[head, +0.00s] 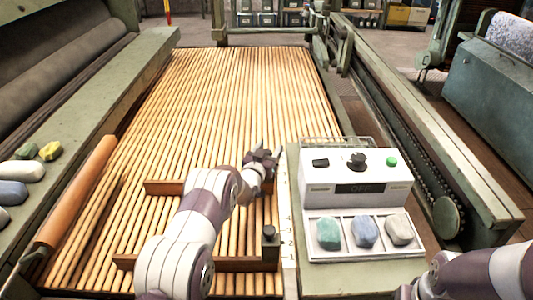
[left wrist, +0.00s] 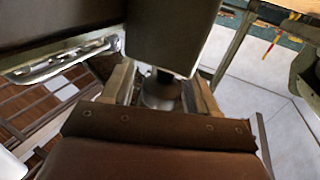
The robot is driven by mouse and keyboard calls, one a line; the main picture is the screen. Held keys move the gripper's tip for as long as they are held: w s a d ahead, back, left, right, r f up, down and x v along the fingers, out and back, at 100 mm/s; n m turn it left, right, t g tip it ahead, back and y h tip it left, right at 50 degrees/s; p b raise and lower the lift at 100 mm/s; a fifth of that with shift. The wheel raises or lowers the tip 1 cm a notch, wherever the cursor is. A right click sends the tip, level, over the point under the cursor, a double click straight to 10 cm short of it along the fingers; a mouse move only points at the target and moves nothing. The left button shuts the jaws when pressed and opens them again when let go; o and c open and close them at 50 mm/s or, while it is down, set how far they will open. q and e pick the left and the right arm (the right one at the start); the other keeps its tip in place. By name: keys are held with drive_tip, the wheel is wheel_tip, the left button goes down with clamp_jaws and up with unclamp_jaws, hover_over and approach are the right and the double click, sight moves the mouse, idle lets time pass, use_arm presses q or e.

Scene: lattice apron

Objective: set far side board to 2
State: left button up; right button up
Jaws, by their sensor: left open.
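A white control box (head: 355,182) stands on a green-grey ledge at the right of the slatted bed. It has a black knob (head: 357,160), a black switch (head: 320,162), a green button (head: 391,161) and a dark display whose faint letters seem to read OFF. My left gripper (head: 262,160) is open, beyond and left of the box, above the slats. In the left wrist view its fingers (left wrist: 160,95) stand either side of a grey round part (left wrist: 160,88); contact is unclear. My right gripper is out of view.
Three stones lie in the box's front tray (head: 360,253). A wire rack (head: 335,143) is behind the box. A roller (head: 78,190) and more stones (head: 22,170) are at left.

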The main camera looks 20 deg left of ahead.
use_arm(q)
drive_tip(key=s+a+p, duration=0.1)
drive_tip(key=s+p, duration=0.2)
drive_tip(key=s, duration=0.9)
drive_tip(key=shift+s+a, duration=0.2)
drive_tip(key=shift+a, duration=0.05)
drive_tip(key=s+d+r+n+g+y, duration=0.15)
drive_tip(key=s+g, duration=0.65)
drive_tip(key=s, duration=0.8)
drive_tip(key=s+d+r+g+y, duration=0.1)
drive_tip(key=s+d+r+g, duration=0.2)
drive_tip(key=s+g, duration=0.9)
drive_tip(key=s+r+t+p, duration=0.1)
drive_tip(key=s+r+p, duration=0.1)
drive_tip(key=r+p, duration=1)
drive_tip(key=s+r+t+p, duration=0.2)
drive_tip(key=s+r+p, duration=0.1)
drive_tip(key=r+p, duration=1)
drive_tip(key=shift+a+t+p, duration=0.15)
drive_tip(key=shift+t+p, duration=0.15)
